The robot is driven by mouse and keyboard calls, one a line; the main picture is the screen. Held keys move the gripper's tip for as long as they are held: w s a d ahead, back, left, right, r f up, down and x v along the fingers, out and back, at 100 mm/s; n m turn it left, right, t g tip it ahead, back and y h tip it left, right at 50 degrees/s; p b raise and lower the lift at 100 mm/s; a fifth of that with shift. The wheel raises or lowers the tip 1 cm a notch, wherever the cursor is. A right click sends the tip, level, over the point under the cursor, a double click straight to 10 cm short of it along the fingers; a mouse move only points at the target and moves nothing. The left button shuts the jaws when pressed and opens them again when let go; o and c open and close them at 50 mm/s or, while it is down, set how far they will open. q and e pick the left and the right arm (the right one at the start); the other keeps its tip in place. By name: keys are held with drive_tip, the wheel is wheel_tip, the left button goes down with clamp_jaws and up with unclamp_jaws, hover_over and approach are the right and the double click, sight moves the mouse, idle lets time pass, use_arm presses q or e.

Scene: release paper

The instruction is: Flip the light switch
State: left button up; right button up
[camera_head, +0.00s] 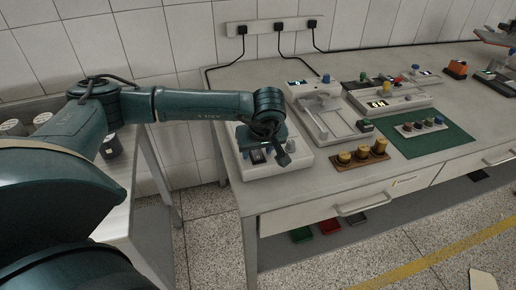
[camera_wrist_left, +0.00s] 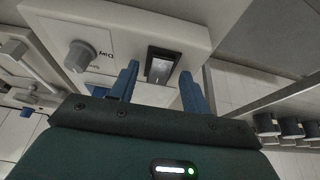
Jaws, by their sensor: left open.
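The light switch (camera_wrist_left: 160,66) is a black-framed rocker with a pale face on a white box (camera_wrist_left: 120,22), beside a grey knob (camera_wrist_left: 82,56) with lettering. Nothing is between the fingers except the switch beyond. I cannot tell whether they touch it. In the head view my left gripper (camera_head: 270,150) hangs over the box and partly hides it.
Right of the box are a white device (camera_head: 325,115), a wooden block with gold weights (camera_head: 360,154) and a green mat (camera_head: 435,143). A power strip (camera_head: 275,26) with cables is on the wall. A lower side table (camera_head: 125,215) stands at left.

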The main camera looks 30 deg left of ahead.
sight(257, 152)
use_arm(q)
drive_tip(key=c, duration=1)
drive_tip(key=shift+w+a+g+h, duration=0.2)
drive_tip(key=shift+g+h, duration=0.6)
drive_tip(key=shift+h, duration=0.15)
drive_tip(key=shift+w+a+g+h, duration=0.2)
drive_tip(key=shift+g+h, duration=0.6)
drive_tip(key=shift+h, duration=0.15)
drive_tip(key=o, duration=1)
drive_tip(key=shift+r, duration=0.15)
wheel_tip(257, 152, up, 13)
drive_tip(key=b, duration=0.1)
